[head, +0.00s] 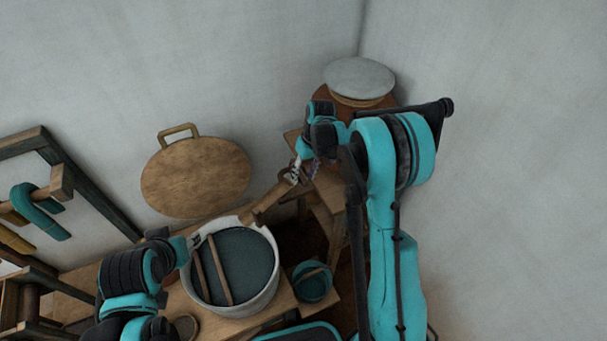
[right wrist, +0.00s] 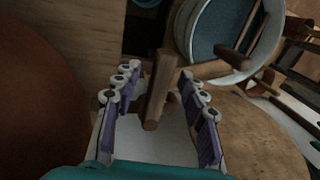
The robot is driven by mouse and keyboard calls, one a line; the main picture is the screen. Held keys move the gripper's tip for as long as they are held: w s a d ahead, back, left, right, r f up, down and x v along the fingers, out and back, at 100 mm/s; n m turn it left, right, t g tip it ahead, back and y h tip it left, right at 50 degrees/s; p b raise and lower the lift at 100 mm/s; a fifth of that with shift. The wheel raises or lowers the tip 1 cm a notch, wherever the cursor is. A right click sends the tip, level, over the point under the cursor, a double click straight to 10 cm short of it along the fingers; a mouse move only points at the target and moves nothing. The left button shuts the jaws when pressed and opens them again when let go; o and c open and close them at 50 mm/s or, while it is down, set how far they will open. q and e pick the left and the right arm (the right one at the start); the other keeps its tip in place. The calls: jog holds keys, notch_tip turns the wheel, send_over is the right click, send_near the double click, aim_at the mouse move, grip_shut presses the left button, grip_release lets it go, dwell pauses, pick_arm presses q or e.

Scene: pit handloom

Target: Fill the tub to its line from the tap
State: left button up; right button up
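The white tub (head: 272,286) stands in the lower middle of the head view, dark teal inside, with two wooden sticks across it; no fill line is distinguishable. It also shows at the top of the right wrist view (right wrist: 271,40). A wooden spout-like piece (head: 270,200) points towards the tub from the back right. My right gripper (head: 296,172) is at its upper end. In the right wrist view its fingers (right wrist: 160,95) are apart, with a wooden peg (right wrist: 164,72), perhaps the tap, between them. My left gripper (head: 194,241) is at the tub's left rim, its fingers too small to read.
A reddish-brown jar (head: 380,101) with a grey lid (head: 359,77) stands at the back right, and fills the left of the right wrist view (right wrist: 40,95). A small teal bucket (head: 312,284) sits right of the tub. A round wooden lid (head: 196,177) leans on the wall.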

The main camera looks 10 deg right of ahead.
notch_tip(320, 180, up, 12)
jog(key=d, duration=0.2)
jog(key=shift+w+d+f, duration=0.15)
jog(key=shift+w+d, duration=0.05)
dwell(0.6)
jog(key=s+m+t+h+b, duration=0.1)
jog(key=s+t+b, duration=0.3)
jog(key=s+b, duration=0.65)
jog(key=s+f+t+b, duration=0.1)
jog(key=s+f, duration=0.3)
jog(key=s, duration=0.2)
jog(key=s+f+m+t+h+b, duration=0.1)
jog(key=s+f+t+b, duration=0.1)
jog(key=s+f, duration=0.3)
jog(key=s, duration=0.2)
jog(key=shift+s+a+t+b, duration=0.25)
jog(key=shift+s+t+b, duration=0.05)
